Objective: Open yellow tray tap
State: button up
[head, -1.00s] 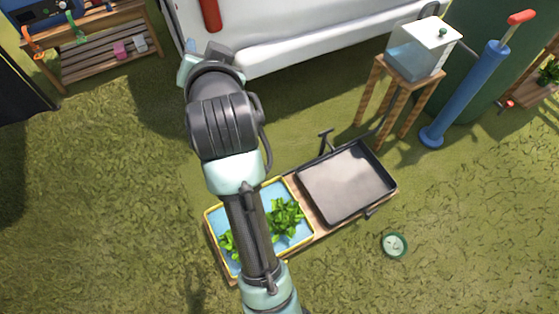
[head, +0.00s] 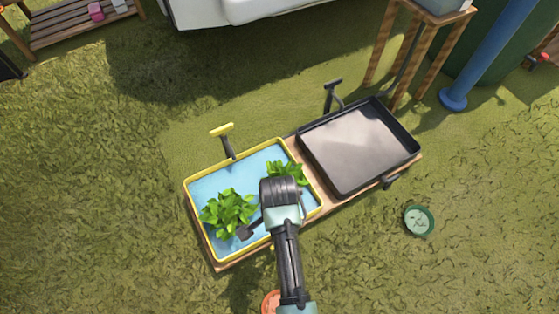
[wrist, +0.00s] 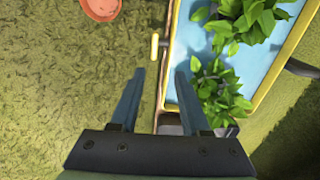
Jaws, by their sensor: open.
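The yellow tray (head: 192,212) has a yellow rim, blue inside and leafy green plants (head: 228,212). It also shows at the right of the wrist view (wrist: 170,88). A small yellow tap handle (wrist: 154,46) sticks out beside the tray's long rim in the wrist view. My gripper (wrist: 160,72) is open and empty, its two fingers pointing towards that handle, which lies just beyond and between the tips in the picture. The gap in depth is hard to judge.
A black tray (head: 355,150) sits beside the yellow one on a wooden base. A yellow-topped post (head: 222,130) stands at the yellow tray's back edge. An orange dish (wrist: 101,8) and a green dish (head: 419,221) lie on the grass.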

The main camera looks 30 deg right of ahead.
jog(key=f+b, duration=0.3)
jog(key=f, duration=0.1)
jog(key=f+b, duration=0.3)
jog(key=f, duration=0.2)
jog(key=f+b, duration=0.3)
jog(key=f, duration=0.2)
jog(key=shift+s+b, duration=0.3)
jog(key=shift+s, duration=0.05)
grip_shut()
